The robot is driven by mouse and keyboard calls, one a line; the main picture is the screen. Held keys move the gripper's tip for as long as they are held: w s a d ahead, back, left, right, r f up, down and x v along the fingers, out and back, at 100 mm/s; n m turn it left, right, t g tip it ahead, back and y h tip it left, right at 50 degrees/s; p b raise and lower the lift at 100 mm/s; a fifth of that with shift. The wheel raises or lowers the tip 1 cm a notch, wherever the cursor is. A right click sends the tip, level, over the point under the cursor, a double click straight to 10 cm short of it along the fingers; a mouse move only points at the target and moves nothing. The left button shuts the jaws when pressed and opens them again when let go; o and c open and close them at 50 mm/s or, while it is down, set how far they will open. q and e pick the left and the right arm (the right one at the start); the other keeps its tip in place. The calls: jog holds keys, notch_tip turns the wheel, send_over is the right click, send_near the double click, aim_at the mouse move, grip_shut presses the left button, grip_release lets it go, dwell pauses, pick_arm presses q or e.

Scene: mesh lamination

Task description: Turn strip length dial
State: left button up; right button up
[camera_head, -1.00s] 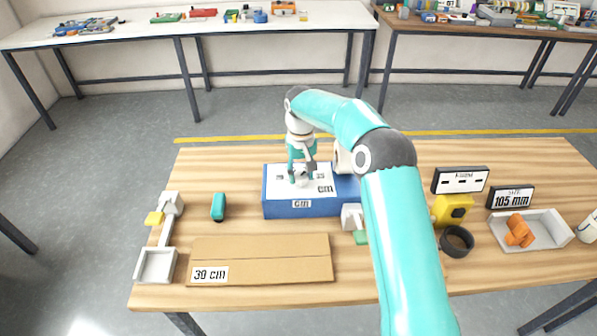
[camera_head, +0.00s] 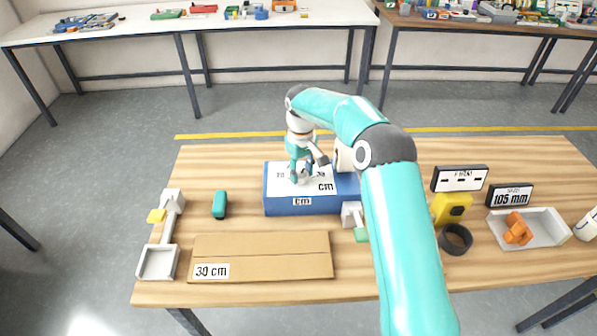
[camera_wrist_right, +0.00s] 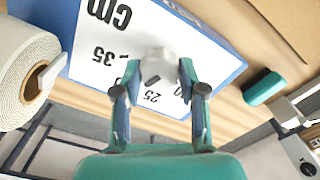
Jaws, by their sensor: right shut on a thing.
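The strip length dial is a white knob (camera_wrist_right: 156,60) on the white top face of a blue box (camera_head: 302,207) marked "cm". My right gripper (camera_head: 300,180) reaches down onto it from above. In the right wrist view the two fingers (camera_wrist_right: 158,72) stand on either side of the knob, shut on it. A dark mark on the knob lies close to the printed 25; 35 shows further left. Other numbers are partly hidden by the fingers. In the head view the gripper mostly covers the knob.
A white roll (camera_wrist_right: 25,75) stands beside the box, partly behind my right arm in the head view. A brown board marked "30 cm" (camera_head: 262,256) lies in front. A teal object (camera_head: 219,204) lies left. A yellow device (camera_head: 452,209), black ring (camera_head: 456,239) and grey tray (camera_head: 557,236) are right.

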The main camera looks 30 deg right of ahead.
aim_at(300, 173)
jog(key=o, duration=1.1)
jog(key=shift+w, duration=0.15)
jog(key=shift+o, duration=0.2)
jog(key=shift+r, duration=0.5)
notch_tip(300, 173, up, 11)
